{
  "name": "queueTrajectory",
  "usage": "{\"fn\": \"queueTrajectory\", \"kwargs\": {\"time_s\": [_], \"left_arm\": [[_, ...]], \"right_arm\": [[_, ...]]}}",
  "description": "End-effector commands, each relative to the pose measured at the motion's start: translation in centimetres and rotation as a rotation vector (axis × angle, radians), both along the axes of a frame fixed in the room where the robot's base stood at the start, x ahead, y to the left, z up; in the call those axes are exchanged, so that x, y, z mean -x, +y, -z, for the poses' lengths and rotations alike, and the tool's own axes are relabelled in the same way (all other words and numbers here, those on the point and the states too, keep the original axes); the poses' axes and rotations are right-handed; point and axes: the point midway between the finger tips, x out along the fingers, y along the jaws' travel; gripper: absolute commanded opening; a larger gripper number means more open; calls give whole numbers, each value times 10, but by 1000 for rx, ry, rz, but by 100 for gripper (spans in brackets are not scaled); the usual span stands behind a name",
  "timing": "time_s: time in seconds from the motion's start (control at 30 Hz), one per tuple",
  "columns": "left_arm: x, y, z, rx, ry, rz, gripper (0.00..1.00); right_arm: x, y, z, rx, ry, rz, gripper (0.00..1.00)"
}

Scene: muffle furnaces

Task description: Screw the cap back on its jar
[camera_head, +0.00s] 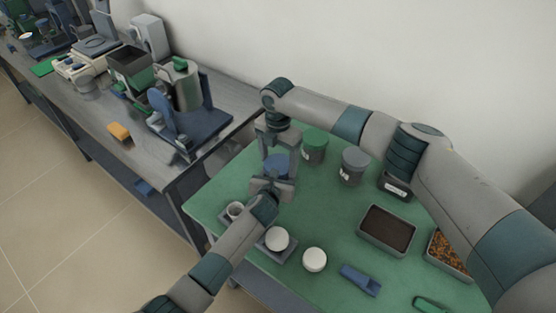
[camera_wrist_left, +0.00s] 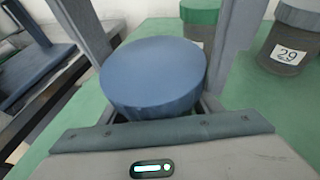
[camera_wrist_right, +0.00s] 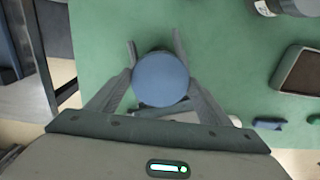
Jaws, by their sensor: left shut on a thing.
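The blue cap (camera_head: 277,166) is at the left part of the green table; it shows large and level in the left wrist view (camera_wrist_left: 153,75) and from above in the right wrist view (camera_wrist_right: 160,79). The jar body under it is mostly hidden, so I cannot tell how the cap sits on it. My left gripper (camera_head: 272,187) is shut on the jar just below the cap. My right gripper (camera_head: 278,150) points down from above, its fingers open on either side of the cap. A gap shows between cap and finger in the left wrist view.
A green-capped jar (camera_head: 314,143) and a grey-capped jar (camera_head: 353,165) stand close on the right. A dark-filled tray (camera_head: 387,229), a grain tray (camera_head: 447,255), a blue scoop-like piece (camera_head: 360,280) and white round pieces (camera_head: 314,259) lie around. A metal bench (camera_head: 100,120) adjoins on the left.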

Motion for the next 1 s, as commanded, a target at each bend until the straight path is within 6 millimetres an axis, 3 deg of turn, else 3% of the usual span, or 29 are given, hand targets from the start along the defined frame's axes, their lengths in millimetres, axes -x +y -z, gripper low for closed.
{"fn": "queueTrajectory", "kwargs": {"time_s": [0.27, 0.6, 0.87, 0.9, 0.97, 1.0], "left_arm": [[1, -1, 0, 0, 0, 1, 0], [1, -1, 0, 1, 0, 2, 0], [1, -1, 0, 0, 0, 2, 0], [1, -1, 0, 1, 0, 2, 0], [1, -1, 0, 1, 0, 2, 0], [1, -1, 0, 1, 0, 2, 0]], "right_arm": [[0, 1, 0, -2, -2, 9, 44], [-1, 1, 0, -2, -2, 279, 44], [-1, 1, -1, -2, -3, 294, 44], [-1, 1, -1, -2, -3, 294, 73], [-1, 1, -1, -2, -2, 293, 88], [-1, 1, -1, -2, -2, 293, 90]]}}
